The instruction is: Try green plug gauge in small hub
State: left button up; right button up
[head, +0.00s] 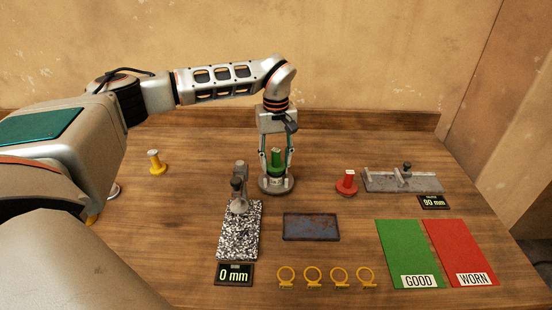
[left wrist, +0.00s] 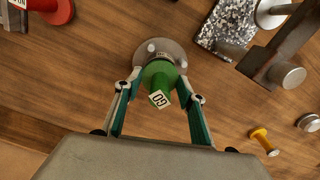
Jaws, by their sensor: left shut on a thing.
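The green plug gauge (head: 277,158), its handle end marked GO, stands upright between the fingers of my left gripper (head: 276,172). The gripper is shut on it and points straight down. The grey flanged hub (head: 276,187) sits on the table directly below the gauge. In the left wrist view the green gauge (left wrist: 160,80) covers the middle of the hub (left wrist: 145,52), so I cannot tell how deep it sits in the bore. My right gripper is not in view.
A stone gauge stand (head: 240,235) is close at the front left of the hub. A red plug gauge (head: 347,182) and a grey measuring fixture (head: 400,180) stand right. A dark tray (head: 311,227), several yellow rings (head: 313,275), green GOOD (head: 405,250) and red WORN (head: 458,250) mats lie in front.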

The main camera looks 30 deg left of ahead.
aim_at(277, 150)
pick_arm(q)
jog(key=shift+f, duration=0.7)
dwell(0.6)
jog(key=shift+s+f, duration=0.1)
jog(key=shift+f, duration=0.05)
dwell(0.9)
jog(key=shift+r+p, duration=0.3)
jog(key=shift+r, duration=3.55)
jog(key=shift+d, duration=0.1)
